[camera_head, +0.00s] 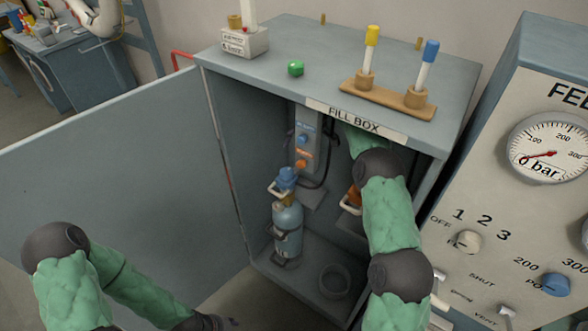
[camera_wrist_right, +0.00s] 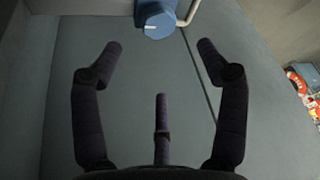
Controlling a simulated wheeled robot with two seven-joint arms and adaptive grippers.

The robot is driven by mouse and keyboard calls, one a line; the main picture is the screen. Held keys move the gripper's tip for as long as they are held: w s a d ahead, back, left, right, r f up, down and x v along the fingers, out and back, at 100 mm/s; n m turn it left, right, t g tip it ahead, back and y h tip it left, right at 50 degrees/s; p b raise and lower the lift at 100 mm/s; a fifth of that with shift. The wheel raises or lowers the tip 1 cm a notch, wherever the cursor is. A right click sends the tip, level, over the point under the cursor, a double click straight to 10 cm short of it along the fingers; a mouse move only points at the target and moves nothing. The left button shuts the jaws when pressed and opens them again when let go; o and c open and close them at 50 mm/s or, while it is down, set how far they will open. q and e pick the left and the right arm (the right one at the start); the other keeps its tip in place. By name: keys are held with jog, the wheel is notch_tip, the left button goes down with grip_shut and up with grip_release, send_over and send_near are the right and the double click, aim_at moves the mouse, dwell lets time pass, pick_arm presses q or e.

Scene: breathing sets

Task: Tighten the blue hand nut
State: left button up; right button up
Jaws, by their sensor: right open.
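The blue hand nut (camera_head: 287,177) sits at the top of a blue-grey gas cylinder (camera_head: 287,228) standing upright inside the open fill box (camera_head: 225,125). In the right wrist view a blue knob with a white mark (camera_wrist_right: 157,18), seemingly this nut, shows at the top edge, with a pale curved bar beside it. My right gripper (camera_wrist_right: 159,47) is open and empty, its fingers spread just short of the knob and not touching it. In the head view my right arm reaches into the box and its gripper is hidden. My left gripper (camera_head: 200,322) is barely visible at the bottom edge.
A second, orange-topped fitting (camera_head: 354,196) is partly hidden behind my right arm. The box door (camera_head: 110,170) stands open at left. A gauge panel (camera_head: 545,150) stands at right. A wooden rack (camera_head: 388,97) and a green ball (camera_head: 295,68) rest on the box top.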

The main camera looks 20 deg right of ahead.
aim_at(287, 171)
jog(key=b+x, duration=0.4)
jog(key=x, duration=0.6)
jog(key=shift+f, duration=0.1)
jog(key=c, duration=1.1)
